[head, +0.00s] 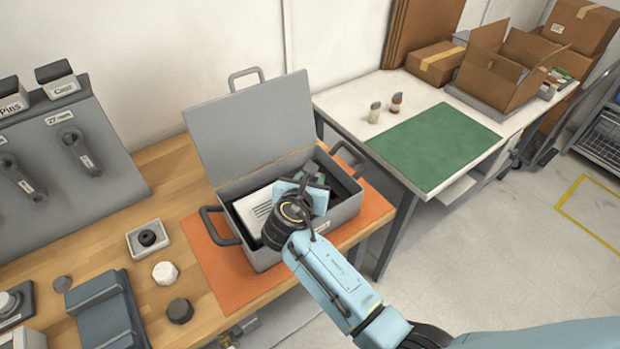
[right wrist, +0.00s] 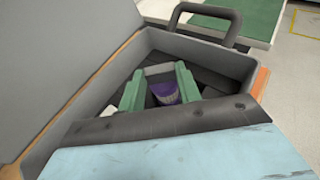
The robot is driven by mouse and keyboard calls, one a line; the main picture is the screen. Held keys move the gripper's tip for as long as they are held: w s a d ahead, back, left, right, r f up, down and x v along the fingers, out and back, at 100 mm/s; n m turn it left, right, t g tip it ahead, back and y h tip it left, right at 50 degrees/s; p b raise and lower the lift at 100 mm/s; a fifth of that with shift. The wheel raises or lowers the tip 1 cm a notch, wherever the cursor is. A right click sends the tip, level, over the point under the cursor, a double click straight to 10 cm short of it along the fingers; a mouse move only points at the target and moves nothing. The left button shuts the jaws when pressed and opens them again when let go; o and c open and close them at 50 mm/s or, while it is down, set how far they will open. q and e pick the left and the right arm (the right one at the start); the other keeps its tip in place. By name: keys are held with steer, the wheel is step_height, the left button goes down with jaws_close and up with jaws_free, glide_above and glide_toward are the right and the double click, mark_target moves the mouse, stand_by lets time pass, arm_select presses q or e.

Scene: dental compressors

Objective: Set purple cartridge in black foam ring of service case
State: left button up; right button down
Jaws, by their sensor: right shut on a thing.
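The grey service case (head: 255,258) stands open on an orange mat, its lid (head: 248,125) tilted back. My right gripper (right wrist: 160,88) reaches down into the case; in the head view its body covers much of the inside. In the right wrist view its green fingers are shut on the purple cartridge (right wrist: 166,93), with dark lining around and below. The black foam ring cannot be made out, so I cannot tell whether the cartridge touches it. The cartridge is hidden in the head view. My left gripper is not in view.
A white booklet-like thing (head: 258,212) lies in the case's left part. On the wooden bench are a small tray with a black round part (head: 147,239), hex pieces (head: 180,311) and a blue-grey holder (head: 108,318). A white table (head: 345,97) with a green mat stands behind right.

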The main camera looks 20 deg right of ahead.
steer(key=shift+f+b, duration=0.4)
steer(key=shift+f, duration=0.4)
steer(key=shift+r, duration=0.15)
steer(key=shift+r+p, duration=0.7)
steer(key=shift+p, duration=0.5)
steer(key=shift+p, duration=0.4)
stand_by(0.4)
steer(key=shift+f+b, duration=0.5)
steer(key=shift+f, duration=0.35)
steer(key=c, duration=1.3)
jaws_free()
steer(key=shift+o, duration=0.2)
steer(key=shift+s, duration=0.1)
